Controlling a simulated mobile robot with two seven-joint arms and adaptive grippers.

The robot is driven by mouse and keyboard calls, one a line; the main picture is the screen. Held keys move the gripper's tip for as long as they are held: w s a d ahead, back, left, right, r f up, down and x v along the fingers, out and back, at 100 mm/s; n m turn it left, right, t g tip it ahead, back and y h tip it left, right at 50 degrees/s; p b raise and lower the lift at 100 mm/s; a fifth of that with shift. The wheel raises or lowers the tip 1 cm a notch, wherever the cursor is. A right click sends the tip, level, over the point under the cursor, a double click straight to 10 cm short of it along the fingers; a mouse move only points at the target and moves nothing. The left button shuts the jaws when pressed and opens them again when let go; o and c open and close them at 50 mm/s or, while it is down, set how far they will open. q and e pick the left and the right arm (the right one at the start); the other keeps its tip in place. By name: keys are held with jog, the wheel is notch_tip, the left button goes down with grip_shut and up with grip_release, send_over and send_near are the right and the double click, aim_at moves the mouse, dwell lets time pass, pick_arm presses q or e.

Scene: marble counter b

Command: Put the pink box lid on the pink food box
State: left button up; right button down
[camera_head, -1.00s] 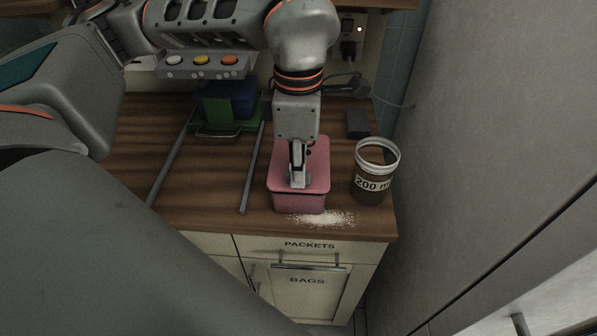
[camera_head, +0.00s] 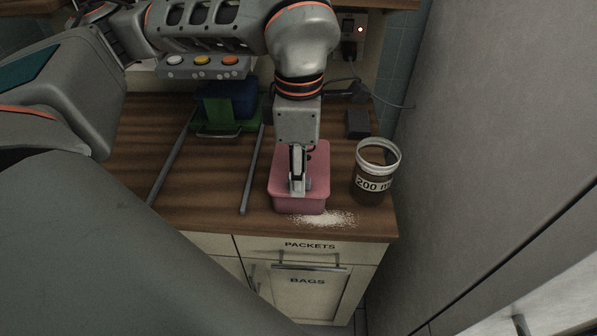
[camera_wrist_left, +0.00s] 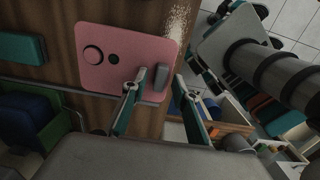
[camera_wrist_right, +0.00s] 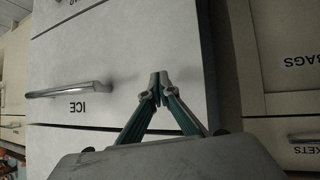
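The pink food box (camera_head: 298,205) stands upright near the counter's front edge. A flat pink lid (camera_wrist_left: 100,72) with a round knob and a small dark hole shows in the left wrist view; it appears to lie over the box top, but whether it is fully seated cannot be told. My left gripper (camera_head: 298,182) points down at the lid, covering part of it. In the left wrist view its fingertips (camera_wrist_left: 159,77) are apart, close to the lid's edge. My right gripper (camera_wrist_right: 158,80) is away from the box, fingertips together and empty, before a drawer marked ICE.
A 200 ml jar (camera_head: 374,175) stands close to the right of the box. White powder (camera_head: 325,218) lies in front. A grey bar (camera_head: 252,170) and a green-and-blue container (camera_head: 228,103) are to the left and behind. A tall grey panel (camera_head: 480,150) bounds the right.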

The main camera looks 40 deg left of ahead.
pick_arm(q)
notch_tip(320, 180, up, 12)
jog(key=p, duration=0.1)
jog(key=shift+f, duration=0.2)
dwell(0.6)
